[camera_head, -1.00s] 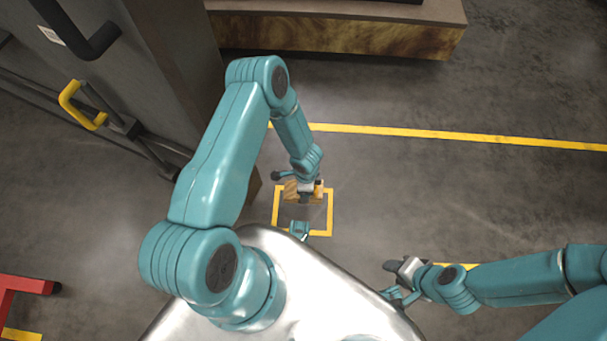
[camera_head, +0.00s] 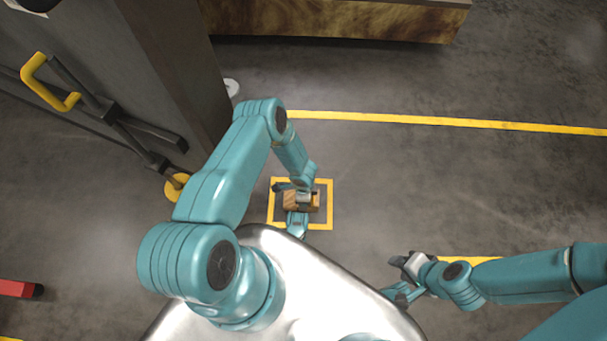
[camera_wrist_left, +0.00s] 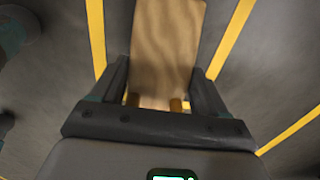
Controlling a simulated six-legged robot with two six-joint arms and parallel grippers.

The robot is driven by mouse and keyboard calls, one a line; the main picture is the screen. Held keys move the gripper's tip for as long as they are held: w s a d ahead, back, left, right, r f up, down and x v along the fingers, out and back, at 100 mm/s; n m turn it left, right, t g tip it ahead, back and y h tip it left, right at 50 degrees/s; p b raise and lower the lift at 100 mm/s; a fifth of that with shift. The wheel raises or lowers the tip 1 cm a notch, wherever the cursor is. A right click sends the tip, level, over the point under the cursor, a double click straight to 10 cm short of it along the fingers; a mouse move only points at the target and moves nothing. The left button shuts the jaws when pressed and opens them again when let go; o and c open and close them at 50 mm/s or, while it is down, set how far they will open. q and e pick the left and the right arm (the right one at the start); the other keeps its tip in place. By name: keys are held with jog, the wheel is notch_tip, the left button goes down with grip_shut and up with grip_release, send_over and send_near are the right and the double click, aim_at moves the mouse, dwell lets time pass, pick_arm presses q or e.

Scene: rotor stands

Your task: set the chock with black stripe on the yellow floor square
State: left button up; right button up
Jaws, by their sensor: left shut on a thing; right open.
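The chock (camera_head: 290,199) is a wooden block. In the head view it is inside the outline of the yellow floor square (camera_head: 331,207); whether it touches the floor I cannot tell. My left gripper (camera_head: 303,201) is shut on the chock and covers part of it. In the left wrist view the chock (camera_wrist_left: 166,45) stands out between the two dark fingers, with yellow lines of the square (camera_wrist_left: 97,35) on both sides. I cannot make out the black stripe. My right gripper (camera_head: 398,276) is open and empty, to the right of the square.
A grey cabinet-like body (camera_head: 165,70) stands at the left, with a yellow handle (camera_head: 36,75) near it. A yellow floor line (camera_head: 430,120) runs behind the square. A wooden-fronted platform (camera_head: 340,20) lies at the back. The floor right of the square is clear.

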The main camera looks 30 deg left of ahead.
pick_arm(q)
jog(key=shift+r, duration=0.1)
jog(key=shift+f, duration=0.25)
jog(key=o, duration=1.3)
jog(key=shift+r, duration=0.1)
notch_tip(320, 180, up, 12)
jog(key=p, duration=0.6)
jog(key=shift+r, duration=0.15)
